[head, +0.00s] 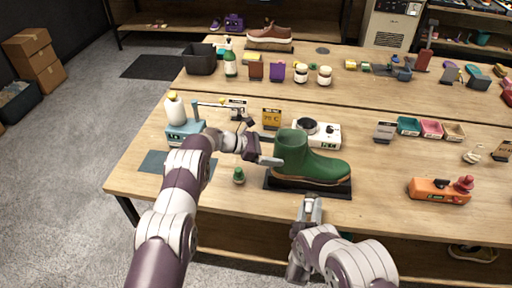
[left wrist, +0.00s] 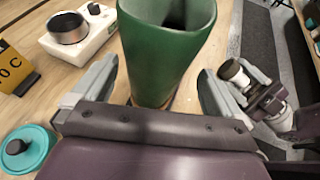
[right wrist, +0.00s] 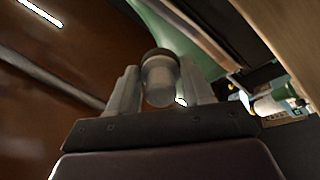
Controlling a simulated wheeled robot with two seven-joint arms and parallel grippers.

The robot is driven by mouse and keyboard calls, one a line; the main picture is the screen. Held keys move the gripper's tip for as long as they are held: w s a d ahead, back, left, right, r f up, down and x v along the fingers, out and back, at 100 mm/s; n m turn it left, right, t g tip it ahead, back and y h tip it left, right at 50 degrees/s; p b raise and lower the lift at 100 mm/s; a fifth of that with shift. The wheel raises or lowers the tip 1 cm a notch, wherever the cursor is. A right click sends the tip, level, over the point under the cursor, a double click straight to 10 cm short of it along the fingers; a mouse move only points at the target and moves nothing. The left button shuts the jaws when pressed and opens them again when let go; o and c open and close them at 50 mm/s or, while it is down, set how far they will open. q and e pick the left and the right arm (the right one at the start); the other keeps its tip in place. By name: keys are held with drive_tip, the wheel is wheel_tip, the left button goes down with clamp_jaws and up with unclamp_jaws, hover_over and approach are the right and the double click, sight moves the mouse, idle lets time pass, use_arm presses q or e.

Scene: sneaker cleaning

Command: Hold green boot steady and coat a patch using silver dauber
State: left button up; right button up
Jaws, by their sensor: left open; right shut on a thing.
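The green boot (head: 318,166) stands upright on a dark mat (head: 283,187) near the table's front edge, toe to the right. My left gripper (head: 268,160) is at the left side of its shaft. In the left wrist view the boot's shaft (left wrist: 166,50) stands between the open fingers, with a gap on the right side. My right gripper (head: 311,207) is low in front of the boot, by the table's edge. In the right wrist view it is shut on the silver dauber (right wrist: 160,82), whose end is dark. Part of the green boot (right wrist: 182,30) shows behind it.
A small green-capped jar (head: 239,176) stands left of the mat. Behind the boot are a yellow card (head: 271,118) and a white device with a round bowl (head: 318,133). The table between mat and orange box is clear.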

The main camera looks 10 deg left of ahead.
use_arm(q)
drive_tip(key=shift+x, duration=1.8)
drive_tip(key=c, duration=1)
drive_tip(key=shift+c, duration=0.2)
